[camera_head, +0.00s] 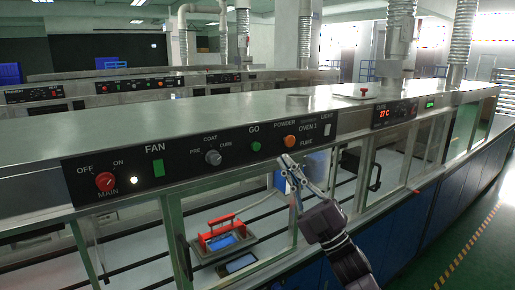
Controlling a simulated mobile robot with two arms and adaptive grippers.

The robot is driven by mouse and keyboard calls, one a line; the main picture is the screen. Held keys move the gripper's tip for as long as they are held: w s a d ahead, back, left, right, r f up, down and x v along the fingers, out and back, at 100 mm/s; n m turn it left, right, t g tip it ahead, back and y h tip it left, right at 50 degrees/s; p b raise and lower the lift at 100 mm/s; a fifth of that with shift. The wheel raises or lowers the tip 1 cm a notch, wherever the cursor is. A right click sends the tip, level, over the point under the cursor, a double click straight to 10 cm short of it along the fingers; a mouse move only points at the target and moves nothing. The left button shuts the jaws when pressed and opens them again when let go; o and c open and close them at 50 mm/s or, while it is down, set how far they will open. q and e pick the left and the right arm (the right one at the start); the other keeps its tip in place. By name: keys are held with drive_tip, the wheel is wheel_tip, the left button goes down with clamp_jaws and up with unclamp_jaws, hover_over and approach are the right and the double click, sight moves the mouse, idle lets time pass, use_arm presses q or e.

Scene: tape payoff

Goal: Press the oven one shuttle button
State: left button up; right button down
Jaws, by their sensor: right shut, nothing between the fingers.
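The oven one control panel (180,161) runs along the front of the long steel hood. It carries a green GO button (255,147), an orange button (290,141) by the POWDER label, a grey selector knob (213,157) and a label reading OVEN 1. I cannot read the word shuttle on any control. My right gripper (287,163) is shut and empty. Its fingertips point up, just below the orange button and low on the panel; I cannot tell whether they touch the panel. My left gripper is not in view.
A red-handled fixture (221,236) sits behind the glass below the panel. A red MAIN knob (105,181) is at the panel's left. A second panel with a red display (384,114) is to the right. Open floor (490,235) lies at the right.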

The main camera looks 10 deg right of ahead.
sight(256, 146)
drive_tip(key=shift+w+a+b, duration=0.5)
drive_tip(key=shift+w, duration=0.85)
drive_tip(key=shift+w+a+b, duration=0.45)
drive_tip(key=shift+w+b, duration=0.05)
drive_tip(key=shift+w, duration=0.8)
drive_tip(key=shift+w+a+b, duration=0.5)
drive_tip(key=shift+w, duration=0.85)
drive_tip(key=shift+w+a+b, duration=0.15)
drive_tip(key=shift+w+b, duration=0.15)
drive_tip(key=shift+w, duration=0.1)
